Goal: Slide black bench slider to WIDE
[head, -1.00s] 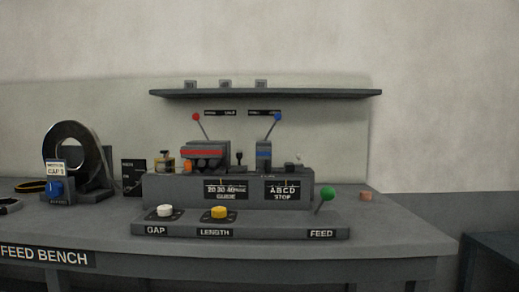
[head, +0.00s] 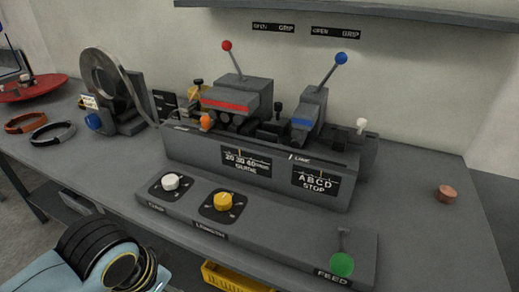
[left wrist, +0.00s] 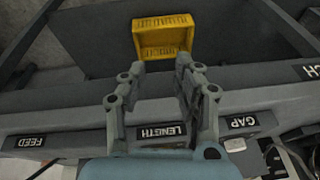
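The black bench slider cannot be picked out with certainty. A small black knob (head: 278,110) stands between the red-striped block (head: 238,103) and the blue-striped block (head: 306,118) on the grey feed machine (head: 260,176); I cannot tell whether it is the slider. No WIDE marking is readable. My left gripper (left wrist: 158,68) is open and empty in the left wrist view, its fingers apart over the bench front edge near the LENGTH label. My blue left arm enters the head view at lower left; its fingers do not show there. My right gripper is not in view.
The front panel bears a white knob (head: 170,183), a yellow knob (head: 222,201) and a green FEED lever (head: 342,264). A coil (head: 104,78) stands at left. A copper piece (head: 447,193) lies on the clear right bench. A yellow bin (left wrist: 162,37) is below.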

